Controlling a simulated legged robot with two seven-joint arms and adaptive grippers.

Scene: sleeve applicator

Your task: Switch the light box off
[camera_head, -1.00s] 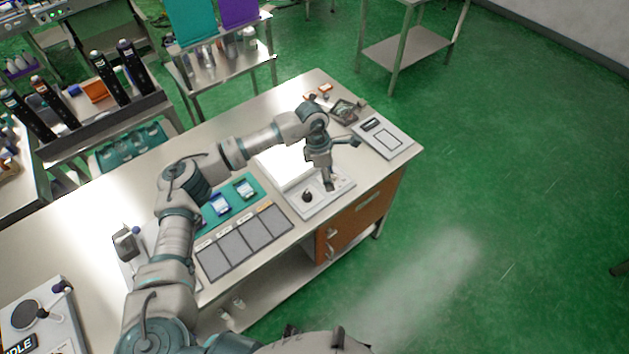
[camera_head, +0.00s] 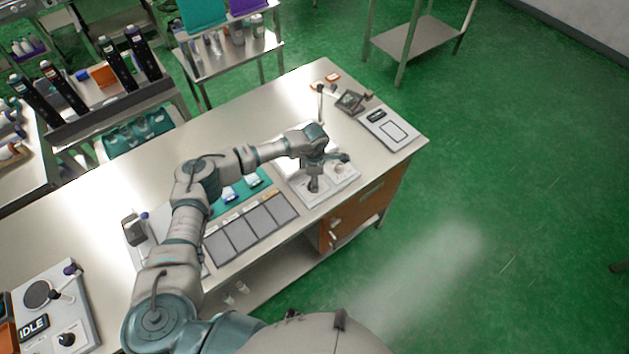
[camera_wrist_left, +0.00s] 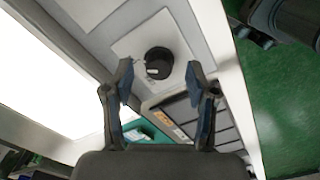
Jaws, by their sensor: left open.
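The light box (camera_head: 346,177) stands near the right end of the table, partly covered by my left arm in the head view. In the left wrist view its panel (camera_wrist_left: 45,85) glows bright white. A round black knob (camera_wrist_left: 159,63) with a pale mark sits on a light square plate beside the panel. My left gripper (camera_wrist_left: 160,80) is open and empty, pointed at the knob. The knob appears between and just beyond the fingertips, with no visible contact. In the head view the left gripper (camera_head: 314,186) is over the box's front part. My right gripper is not in view.
Grey rectangular pads (camera_head: 251,227) and a teal mat (camera_head: 236,194) lie left of the box. A flat white device (camera_head: 390,128) and a small dark-screened stand (camera_head: 349,100) are behind it. An IDLE station (camera_head: 55,310) is at the front left. Green floor is free at right.

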